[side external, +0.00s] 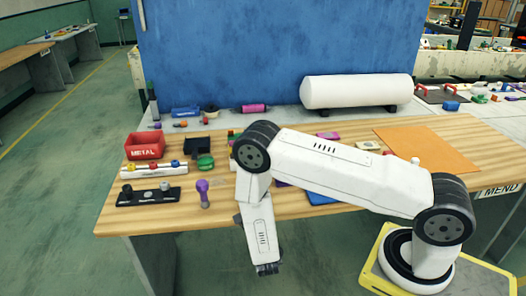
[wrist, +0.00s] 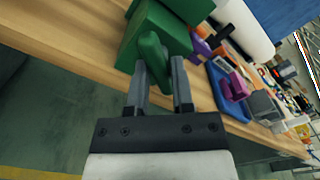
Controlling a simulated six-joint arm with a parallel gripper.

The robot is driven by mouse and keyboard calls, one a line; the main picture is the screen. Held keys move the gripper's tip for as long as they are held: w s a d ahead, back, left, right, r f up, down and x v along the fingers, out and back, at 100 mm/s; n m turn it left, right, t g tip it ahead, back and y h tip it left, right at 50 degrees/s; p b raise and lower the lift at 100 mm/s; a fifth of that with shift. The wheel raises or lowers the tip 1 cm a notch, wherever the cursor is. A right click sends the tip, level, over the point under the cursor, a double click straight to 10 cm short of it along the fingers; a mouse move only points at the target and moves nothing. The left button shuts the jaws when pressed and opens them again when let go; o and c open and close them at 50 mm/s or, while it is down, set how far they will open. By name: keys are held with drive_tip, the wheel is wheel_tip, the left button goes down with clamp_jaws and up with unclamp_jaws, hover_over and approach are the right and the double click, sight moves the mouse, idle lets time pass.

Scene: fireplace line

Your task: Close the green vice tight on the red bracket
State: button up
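The green vice (wrist: 165,30) stands at the table edge in the wrist view, cut off by the top of the picture. Its green handle (wrist: 152,52) slants down between the two fingers of my gripper (wrist: 160,75). The fingers are apart, one on each side of the handle. I cannot tell whether they press on it. In the side view my gripper (side external: 268,268) hangs low in front of the table, and my arm hides the vice there. I cannot make out the red bracket or the vice jaws in either view.
The wooden table (side external: 225,212) holds a red METAL bin (side external: 145,145), a purple-topped tool (side external: 203,193), a black rack (side external: 148,196) and an orange sheet (side external: 425,148). A blue tray (wrist: 228,92) with a purple block lies right of the vice. Open floor lies before the table.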

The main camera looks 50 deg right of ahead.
drive_tip(key=shift+o, duration=0.8)
drive_tip(key=shift+a, duration=0.1)
drive_tip(key=shift+v, duration=2.95)
drive_tip(key=v, duration=0.7)
drive_tip(key=shift+s+a, duration=0.25)
drive_tip(key=shift+s, duration=0.1)
drive_tip(key=shift+r, duration=0.1)
